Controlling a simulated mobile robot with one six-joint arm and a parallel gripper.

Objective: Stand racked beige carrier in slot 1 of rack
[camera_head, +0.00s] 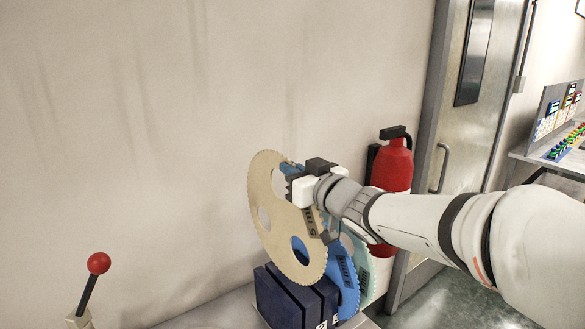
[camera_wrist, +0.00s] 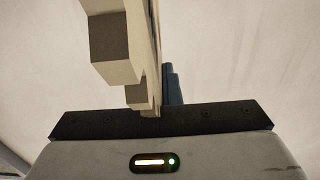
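The beige carrier (camera_head: 263,200) is a flat toothed disc with round holes, seen upright in the head view. My gripper (camera_head: 304,187) is shut on its upper right part. In the wrist view a thin beige edge (camera_wrist: 155,40) rises above the dark palm, with a pale stepped block to its left and a small blue piece to its right. The dark blue rack (camera_head: 280,300) is below. The carrier's lower rim overlaps the rack's top in the picture; I cannot tell whether it is inside a slot. A blue carrier (camera_head: 346,285) stands at the rack's right part, partly hidden.
A pale teal carrier (camera_head: 361,262) shows behind the blue one. A red fire extinguisher (camera_head: 392,165) hangs behind my arm. A red-knobbed lever (camera_head: 98,264) stands at lower left. A plain wall (camera_head: 150,120) is behind, a door (camera_head: 460,110) at right.

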